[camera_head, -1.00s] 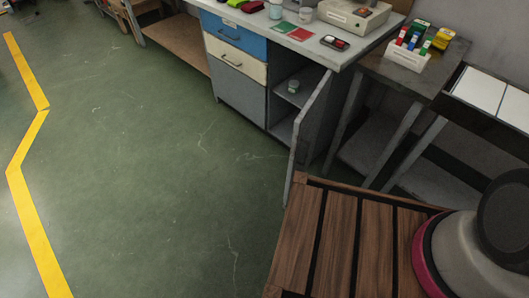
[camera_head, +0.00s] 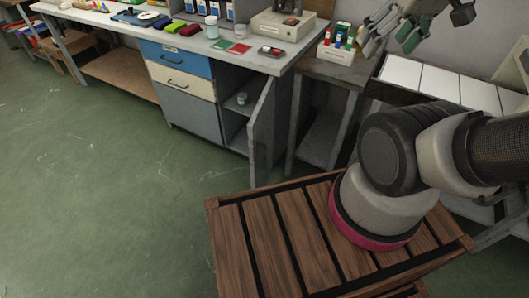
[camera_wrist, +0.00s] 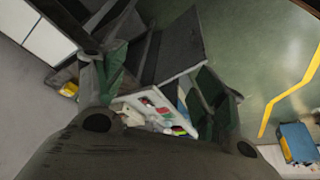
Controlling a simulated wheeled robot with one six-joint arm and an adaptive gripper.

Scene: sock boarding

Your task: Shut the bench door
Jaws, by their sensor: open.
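The bench door (camera_head: 262,128) is a narrow grey panel, hinged at the right of the bench cupboard. In the head view it stands wide open, jutting out toward me. The grey bench (camera_head: 194,118) has a blue drawer and a cream drawer beside the open cupboard. My gripper (camera_head: 392,38) is raised at the upper right of the head view, apart from the door and higher than the bench top. Its fingers also show spread in the wrist view (camera_wrist: 160,85), with nothing between them but the distant bench top. I cannot clearly tell the door in the wrist view.
A small jar (camera_head: 241,98) stands inside the cupboard. A dark side table (camera_head: 340,72) with a white rack (camera_head: 335,52) stands right of the bench. My slatted wooden top fills the lower right. Green floor (camera_head: 90,190) is free before the bench.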

